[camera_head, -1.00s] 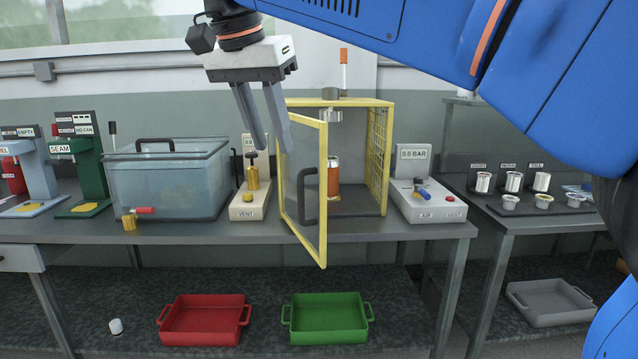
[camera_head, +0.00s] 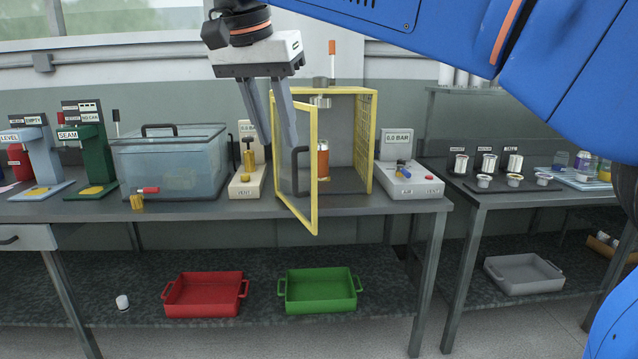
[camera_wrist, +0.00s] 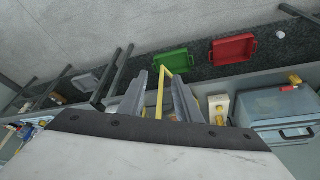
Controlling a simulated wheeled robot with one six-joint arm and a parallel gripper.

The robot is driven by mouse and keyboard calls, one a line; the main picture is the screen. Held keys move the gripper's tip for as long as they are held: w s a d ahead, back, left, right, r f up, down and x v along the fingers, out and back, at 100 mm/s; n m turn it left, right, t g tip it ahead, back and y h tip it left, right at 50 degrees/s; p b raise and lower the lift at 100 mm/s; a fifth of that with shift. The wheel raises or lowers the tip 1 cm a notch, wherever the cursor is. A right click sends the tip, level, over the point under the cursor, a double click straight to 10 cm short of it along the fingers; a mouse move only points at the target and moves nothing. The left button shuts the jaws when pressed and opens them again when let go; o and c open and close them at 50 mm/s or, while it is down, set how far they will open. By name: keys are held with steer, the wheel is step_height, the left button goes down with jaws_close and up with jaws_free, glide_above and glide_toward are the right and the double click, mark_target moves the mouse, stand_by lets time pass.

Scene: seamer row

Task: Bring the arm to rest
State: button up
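My gripper (camera_head: 273,142) hangs at the top centre-left of the head view with its fingers pointing down. The two grey fingers are apart with nothing between them, so it is open and empty. It appears in front of the yellow-framed cage (camera_head: 368,140), overlapping its open door (camera_head: 313,205); whether it touches the door I cannot tell. In the wrist view the gripper (camera_wrist: 160,80) also shows spread fingers, with the yellow door frame (camera_wrist: 161,92) seen between them. An orange can (camera_head: 322,165) stands inside the cage.
A water tank (camera_head: 170,170) and a vent unit (camera_head: 247,180) stand left of the cage, a gauge unit (camera_head: 410,182) right. Red (camera_head: 203,310) and green (camera_head: 319,304) trays lie on the lower shelf. A grey tray (camera_head: 523,285) is at right. Floor shows in front.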

steer(key=s+d+f+n, duration=0.1)
steer(key=d+f, duration=0.4)
steer(key=d, duration=0.3)
steer(key=d+f+n+y, duration=0.1)
steer(key=d+f, duration=0.3)
steer(key=d, duration=0.3)
steer(key=s+d+f+n, duration=0.1)
steer(key=d+f, duration=0.4)
steer(key=d, duration=0.3)
steer(key=s+d+f, duration=0.4)
steer(key=f, duration=0.4)
steer(key=s+d+f+n, duration=0.1)
steer(key=s+d+f, duration=0.3)
steer(key=f, duration=0.3)
steer(key=s+d+f, duration=0.5)
steer(key=s+f, duration=0.1)
steer(key=f, duration=0.2)
steer(key=shift+f+t+y, duration=0.35)
steer(key=shift+t+y, duration=0.05)
steer(key=shift+s+d, duration=0.1)
